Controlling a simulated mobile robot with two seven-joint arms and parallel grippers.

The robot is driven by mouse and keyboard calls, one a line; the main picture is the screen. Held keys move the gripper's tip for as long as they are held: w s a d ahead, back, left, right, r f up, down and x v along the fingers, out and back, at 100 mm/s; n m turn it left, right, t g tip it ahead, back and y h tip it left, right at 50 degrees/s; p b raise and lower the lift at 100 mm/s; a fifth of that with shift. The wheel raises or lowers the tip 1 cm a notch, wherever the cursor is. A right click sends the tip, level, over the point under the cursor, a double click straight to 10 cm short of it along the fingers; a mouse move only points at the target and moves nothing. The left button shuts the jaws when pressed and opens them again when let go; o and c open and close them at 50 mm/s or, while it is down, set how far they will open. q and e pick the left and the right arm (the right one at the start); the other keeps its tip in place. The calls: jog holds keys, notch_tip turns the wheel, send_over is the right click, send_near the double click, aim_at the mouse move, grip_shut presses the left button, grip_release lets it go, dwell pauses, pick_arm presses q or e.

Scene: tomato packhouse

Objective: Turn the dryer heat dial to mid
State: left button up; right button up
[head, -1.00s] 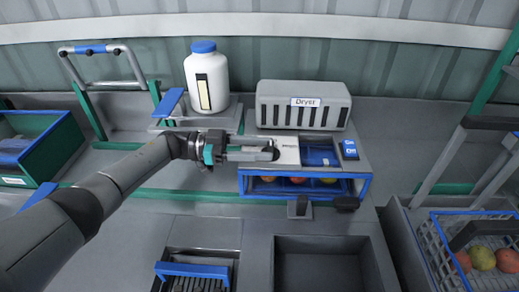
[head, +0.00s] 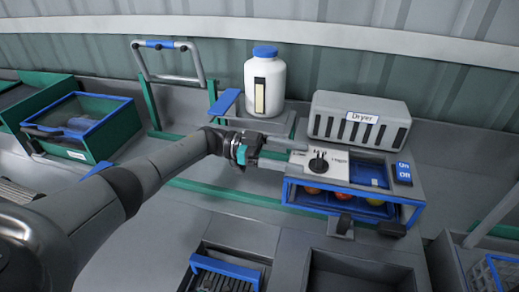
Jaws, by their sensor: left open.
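The dryer (head: 358,108) is a grey box with dark vents and a "Dryer" label, behind a blue-framed unit. The heat dial (head: 319,163) is a black knob on a pale panel (head: 337,171) at the left of the unit's top. Small print beside the dial is too small to read. My left gripper (head: 296,155) reaches in from the left, its fingers spread and empty. Its fingertips are just left of the dial, seemingly apart from it; the exact gap is hard to judge. My right gripper is not in view.
An On/Off switch (head: 404,173) sits at the unit's right end. Red and yellow fruit shows under the blue frame. A white jar (head: 265,85) with a blue lid stands behind my left gripper. A green crate (head: 82,128) is at left; grey bins (head: 360,270) are in front.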

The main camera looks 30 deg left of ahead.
pick_arm(q)
jog(key=s+a+b, duration=0.2)
jog(key=a+b, duration=0.1)
jog(key=a, duration=0.8)
jog(key=shift+s+a, duration=0.15)
jog(key=shift+a, duration=0.1)
